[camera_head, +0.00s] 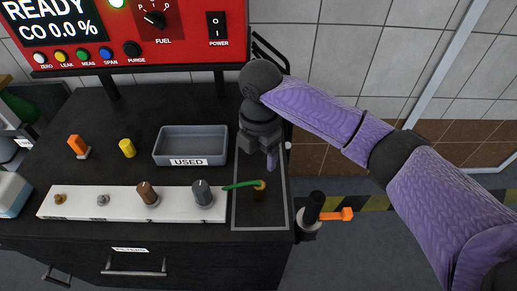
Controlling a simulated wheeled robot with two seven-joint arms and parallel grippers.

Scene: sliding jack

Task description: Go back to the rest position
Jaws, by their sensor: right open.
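My right arm, with purple links, reaches in from the right over the dark bench (100,240). My right gripper (268,158) points down at the back of a grey-outlined rectangular area (262,222) at the bench's right end. It is open, and I see nothing held in it. A green strip with a small brownish end piece (259,186) lies just in front of the gripper, apart from it in the picture. My left gripper is not in view.
A grey tray marked USED (190,143) stands left of my gripper. A white rack (120,203) with several knobbed parts lies in front. An orange part (78,146) and a yellow cylinder (127,148) stand left. A red analyser (160,45) is behind. An orange-handled fitting (335,215) juts out right.

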